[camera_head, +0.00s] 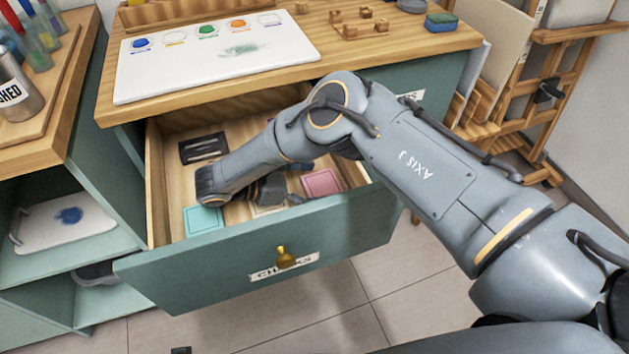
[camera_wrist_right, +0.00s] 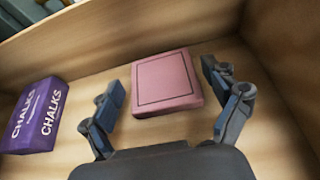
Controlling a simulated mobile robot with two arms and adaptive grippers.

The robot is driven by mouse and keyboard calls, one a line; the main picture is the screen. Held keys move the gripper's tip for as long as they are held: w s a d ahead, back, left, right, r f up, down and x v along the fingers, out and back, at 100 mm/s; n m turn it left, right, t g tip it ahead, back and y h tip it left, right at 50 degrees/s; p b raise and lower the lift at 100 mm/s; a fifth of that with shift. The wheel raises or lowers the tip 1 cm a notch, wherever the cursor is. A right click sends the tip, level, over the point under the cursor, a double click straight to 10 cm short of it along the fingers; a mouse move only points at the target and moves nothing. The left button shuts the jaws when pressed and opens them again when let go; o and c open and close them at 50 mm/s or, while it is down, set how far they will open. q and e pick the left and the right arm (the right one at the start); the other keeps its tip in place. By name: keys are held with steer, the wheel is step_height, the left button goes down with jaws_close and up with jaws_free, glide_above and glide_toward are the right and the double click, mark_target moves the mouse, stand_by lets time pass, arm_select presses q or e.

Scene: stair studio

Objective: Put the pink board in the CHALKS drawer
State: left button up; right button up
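The pink board (camera_head: 321,183) is a small square with a dark border line. It lies inside the open CHALKS drawer (camera_head: 215,268), near its right end. In the right wrist view the pink board (camera_wrist_right: 166,84) lies in front of my right gripper (camera_wrist_right: 164,80), between its spread fingers, with a gap visible on each side. In the head view my right gripper (camera_head: 300,182) is low inside the drawer, just left of the board, partly hidden by my arm. The fingers are open and hold nothing. My left gripper is not in view.
A teal board (camera_head: 203,220), a pale board and a dark tray (camera_head: 203,148) are also in the drawer. The wrist view shows a purple CHALKS box (camera_wrist_right: 36,117) at left. The drawer walls stand close around my gripper. A paint palette (camera_head: 215,58) lies on the desktop above.

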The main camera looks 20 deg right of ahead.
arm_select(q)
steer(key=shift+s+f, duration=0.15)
arm_select(e)
steer(key=shift+r, duration=0.1)
steer(key=shift+r+p, duration=0.4)
steer(key=shift+r, duration=0.25)
steer(key=v, duration=0.6)
steer(key=shift+a+f, duration=0.1)
steer(key=shift+a+r, duration=0.25)
steer(key=shift+a, duration=0.4)
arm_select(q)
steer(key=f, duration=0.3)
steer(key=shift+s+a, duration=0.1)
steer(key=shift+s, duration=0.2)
